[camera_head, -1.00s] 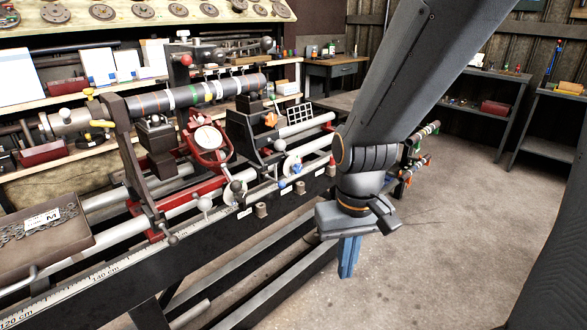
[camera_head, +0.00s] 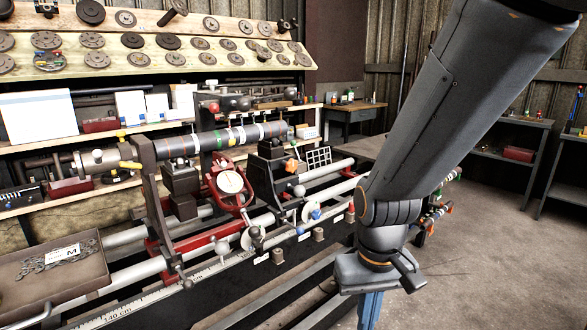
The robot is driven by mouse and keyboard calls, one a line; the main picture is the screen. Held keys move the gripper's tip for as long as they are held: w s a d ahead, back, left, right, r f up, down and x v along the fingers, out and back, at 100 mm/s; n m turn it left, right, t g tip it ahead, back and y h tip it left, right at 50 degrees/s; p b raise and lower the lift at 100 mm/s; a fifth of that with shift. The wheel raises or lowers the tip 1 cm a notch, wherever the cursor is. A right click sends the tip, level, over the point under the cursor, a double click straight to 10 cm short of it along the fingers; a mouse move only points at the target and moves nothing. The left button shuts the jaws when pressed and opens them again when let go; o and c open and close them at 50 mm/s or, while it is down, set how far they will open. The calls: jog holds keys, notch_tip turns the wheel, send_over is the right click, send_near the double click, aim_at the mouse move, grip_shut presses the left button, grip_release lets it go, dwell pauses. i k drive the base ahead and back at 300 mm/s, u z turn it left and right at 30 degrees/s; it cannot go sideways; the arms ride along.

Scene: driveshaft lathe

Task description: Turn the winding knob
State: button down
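The lathe carries several knobs, and I cannot tell which is the winding knob. A pale handwheel (camera_head: 306,210) with a blue knob (camera_head: 316,214) sits on its front, right of the middle. Another pale wheel with grey ball handles (camera_head: 252,236) is left of it. An orange knob (camera_head: 292,166) is on the black tailstock-like block (camera_head: 270,178). My gripper (camera_head: 370,308) hangs downward at the end of the arm, to the right of and in front of these knobs, apart from them in the picture. Only a blue part shows below the wrist, cut by the lower edge; its opening is not visible.
A brown tray (camera_head: 22,273) of small metal parts is at lower left. Shelves with discs (camera_head: 130,62) are behind. The concrete floor (camera_head: 480,250) at right is clear.

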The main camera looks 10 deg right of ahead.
aim_at(291, 165)
jog(key=k, duration=0.6)
jog(key=z, duration=0.55)
jog(key=i, duration=1.35)
jog(key=u, duration=0.5)
